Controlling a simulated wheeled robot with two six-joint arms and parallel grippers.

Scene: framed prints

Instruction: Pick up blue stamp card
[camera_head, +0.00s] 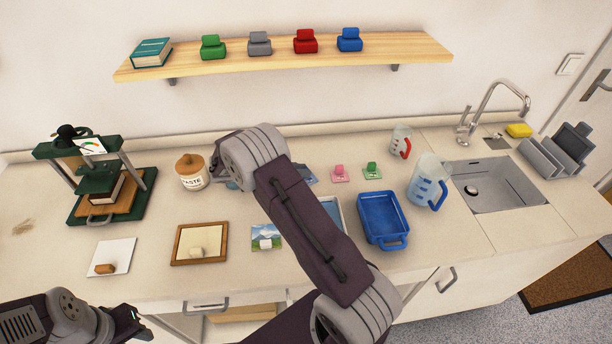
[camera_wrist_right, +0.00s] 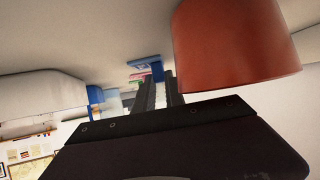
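A green card (camera_head: 372,170) lies right of the pink one. A paste jar (camera_head: 193,173) stands left of my right arm, and a blue tray (camera_head: 383,219) right of it. A large orange-brown round object (camera_wrist_right: 238,45) is close to the right wrist camera.

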